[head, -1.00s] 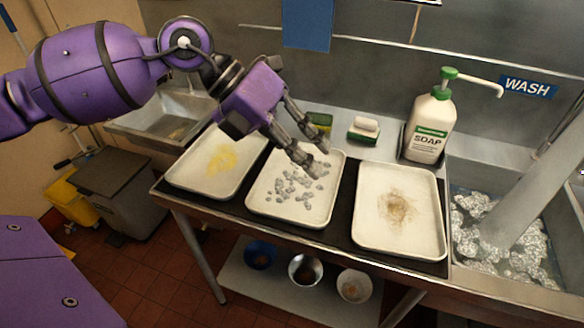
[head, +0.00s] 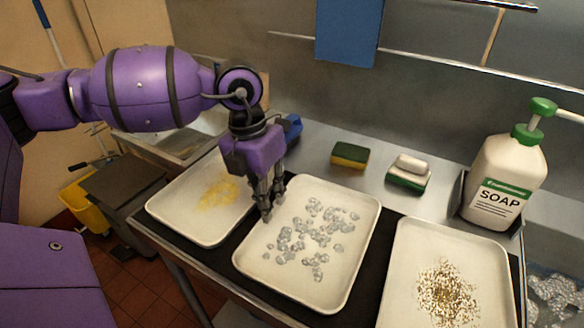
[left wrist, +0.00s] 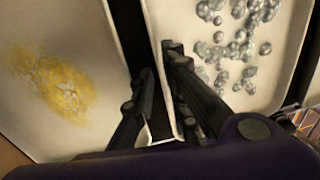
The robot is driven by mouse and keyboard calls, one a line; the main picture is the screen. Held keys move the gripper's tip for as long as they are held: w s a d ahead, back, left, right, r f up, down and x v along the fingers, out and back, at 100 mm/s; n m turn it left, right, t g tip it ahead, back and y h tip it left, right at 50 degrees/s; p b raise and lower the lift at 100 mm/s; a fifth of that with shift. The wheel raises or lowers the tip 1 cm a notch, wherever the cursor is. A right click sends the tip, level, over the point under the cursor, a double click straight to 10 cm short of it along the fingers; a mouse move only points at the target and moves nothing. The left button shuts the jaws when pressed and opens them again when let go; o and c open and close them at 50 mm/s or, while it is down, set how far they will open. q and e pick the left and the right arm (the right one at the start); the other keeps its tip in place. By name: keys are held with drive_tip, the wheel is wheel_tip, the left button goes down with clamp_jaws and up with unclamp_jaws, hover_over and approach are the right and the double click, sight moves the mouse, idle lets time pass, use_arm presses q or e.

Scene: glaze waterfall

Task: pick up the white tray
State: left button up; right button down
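Three white trays stand in a row on the counter. The middle tray (head: 255,262) holds grey pebble-like lumps. The left tray (head: 170,207) has a yellow smear, and the right tray (head: 400,285) a brown and gold grainy heap. My left gripper (head: 272,205) points down at the left rim of the middle tray. In the left wrist view its fingers (left wrist: 160,72) stand apart with the middle tray's rim (left wrist: 155,30) between them: one over the dark gap, one over the tray's inside. Whether they touch the rim is unclear. My right gripper is not in view.
A soap bottle (head: 502,180) with a green pump stands at the back right. A yellow-green sponge (head: 350,155) and a green item with a white top (head: 409,172) lie behind the trays. A black mat (head: 362,275) shows between the trays. A sink lies at back left.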

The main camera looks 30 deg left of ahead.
use_arm(q)
drive_tip(key=shift+d+f, duration=0.15)
drive_tip(key=shift+f, duration=0.75)
drive_tip(key=shift+c, duration=0.3)
clamp_jaws()
